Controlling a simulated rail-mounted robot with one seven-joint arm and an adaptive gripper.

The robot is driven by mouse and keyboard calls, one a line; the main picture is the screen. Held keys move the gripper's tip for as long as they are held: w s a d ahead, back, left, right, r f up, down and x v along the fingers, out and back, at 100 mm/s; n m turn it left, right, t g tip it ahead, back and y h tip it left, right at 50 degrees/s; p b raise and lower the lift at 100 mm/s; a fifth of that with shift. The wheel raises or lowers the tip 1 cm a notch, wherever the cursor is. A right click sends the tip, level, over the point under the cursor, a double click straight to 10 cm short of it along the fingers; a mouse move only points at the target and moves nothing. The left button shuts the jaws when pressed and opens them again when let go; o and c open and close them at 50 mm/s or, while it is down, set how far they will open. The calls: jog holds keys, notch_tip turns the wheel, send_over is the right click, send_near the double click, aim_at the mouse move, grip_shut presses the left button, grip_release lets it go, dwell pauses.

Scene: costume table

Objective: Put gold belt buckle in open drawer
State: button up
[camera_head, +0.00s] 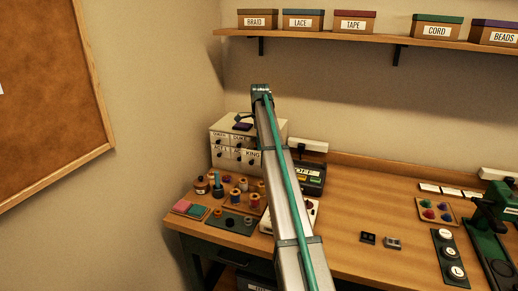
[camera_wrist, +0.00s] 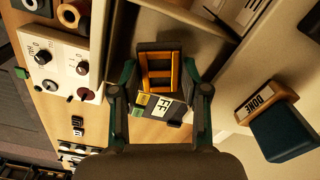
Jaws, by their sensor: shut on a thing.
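The gold belt buckle (camera_wrist: 160,71), a gold frame with a crossbar and dark parts around it, shows between my fingertips in the wrist view. My gripper (camera_wrist: 160,82) is shut on it, one finger at each side. In the head view my arm reaches back to the left, and a small dark purple thing shows at its far end above the cabinet; I cannot make out the buckle there. The pale drawer cabinet (camera_head: 221,154) stands at the back left with name labels and dark knobs. I cannot tell which of its drawers is open.
A device marked OFF (camera_wrist: 163,107) lies beyond my fingers in the wrist view. Thread spools (camera_head: 236,196) stand before the cabinet; a shelf (camera_head: 330,36) hangs above.

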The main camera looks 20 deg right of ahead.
jog(key=shift+w+f, duration=0.2)
jog(key=shift+w, duration=0.05)
jog(key=shift+w+f+p, duration=0.1)
jog(key=shift+f+p, duration=0.4)
jog(key=shift+f, duration=1.3)
jog(key=shift+f, duration=0.15)
jog(key=o, duration=0.9)
jog(key=shift+c, duration=0.2)
notch_tip(320, 180, up, 11)
jog(key=b, duration=0.2)
jog(key=shift+w+b, duration=0.1)
jog(key=shift+b, duration=0.25)
jog(key=shift+r, duration=0.7)
